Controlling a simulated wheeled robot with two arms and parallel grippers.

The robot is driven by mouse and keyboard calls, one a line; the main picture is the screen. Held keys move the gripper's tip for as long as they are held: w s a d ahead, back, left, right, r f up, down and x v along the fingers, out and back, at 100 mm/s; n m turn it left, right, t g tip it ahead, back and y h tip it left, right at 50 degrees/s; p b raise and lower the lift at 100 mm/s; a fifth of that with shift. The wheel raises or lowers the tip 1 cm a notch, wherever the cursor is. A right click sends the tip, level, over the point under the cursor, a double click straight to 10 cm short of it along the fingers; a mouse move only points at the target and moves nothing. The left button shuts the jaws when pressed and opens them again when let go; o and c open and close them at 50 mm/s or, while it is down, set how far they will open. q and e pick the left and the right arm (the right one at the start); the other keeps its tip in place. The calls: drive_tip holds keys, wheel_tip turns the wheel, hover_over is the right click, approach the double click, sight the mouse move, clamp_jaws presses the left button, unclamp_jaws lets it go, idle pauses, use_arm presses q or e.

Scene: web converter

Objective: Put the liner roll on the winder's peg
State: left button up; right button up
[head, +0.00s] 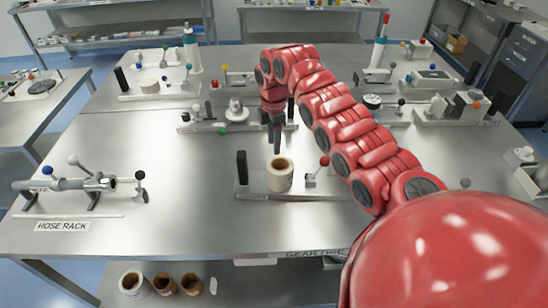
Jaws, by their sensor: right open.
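A cream roll with a brown core (279,174) stands upright on a grey base plate (258,191) near the middle of the table. A black upright block is at the plate's left end and a red-knobbed lever at its right. I cannot tell whether a peg is inside the roll's core. My right gripper (277,149) points down just behind and above the roll, open, its dark fingers seen nearly edge-on. It appears apart from the roll. My left gripper is not in view. Several rolls (132,283) stand low at the front left, below the table top.
A hose rack fixture (75,184) sits at the left of the table. Another fixture with a white stepped part (237,112) is close behind the gripper. More fixtures line the back and right. Bare steel lies between the hose rack and the roll.

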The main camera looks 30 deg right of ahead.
wheel_tip(320, 180, up, 4)
drive_tip(key=shift+f+b, duration=0.2)
drive_tip(key=shift+b, duration=0.1)
idle(0.4)
